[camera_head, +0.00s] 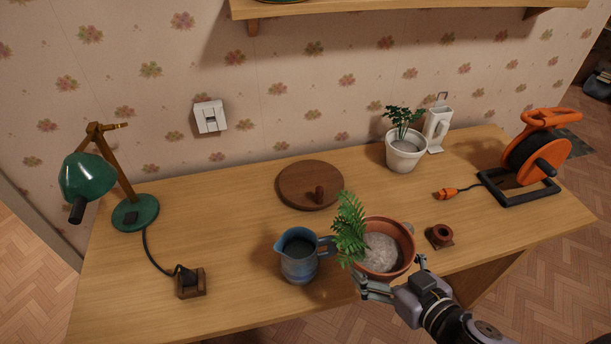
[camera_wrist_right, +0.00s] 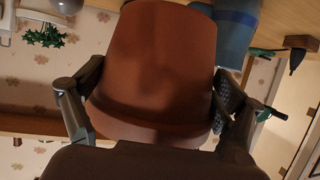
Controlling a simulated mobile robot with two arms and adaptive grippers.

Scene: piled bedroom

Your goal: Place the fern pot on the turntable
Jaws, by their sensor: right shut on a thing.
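The fern pot (camera_head: 408,246) is a terracotta pot with pale soil and a green fern leaning left. It is at the front of the desk, right of the blue jug. My right gripper (camera_head: 374,290) is shut on the pot from the front. In the right wrist view, the pot (camera_wrist_right: 160,65) fills the space between its two fingers. I cannot tell whether the pot's base touches the desk. The turntable (camera_head: 297,184) is a round brown wooden disc behind and left of the pot. My left gripper is not in view.
A blue jug (camera_head: 299,262) stands between the fern pot and the lamp side. A small brown item (camera_head: 440,236) lies right of the pot. A white potted plant (camera_head: 405,153), orange cable reel (camera_head: 535,158) and green lamp (camera_head: 88,177) are farther off. The desk's left middle is clear.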

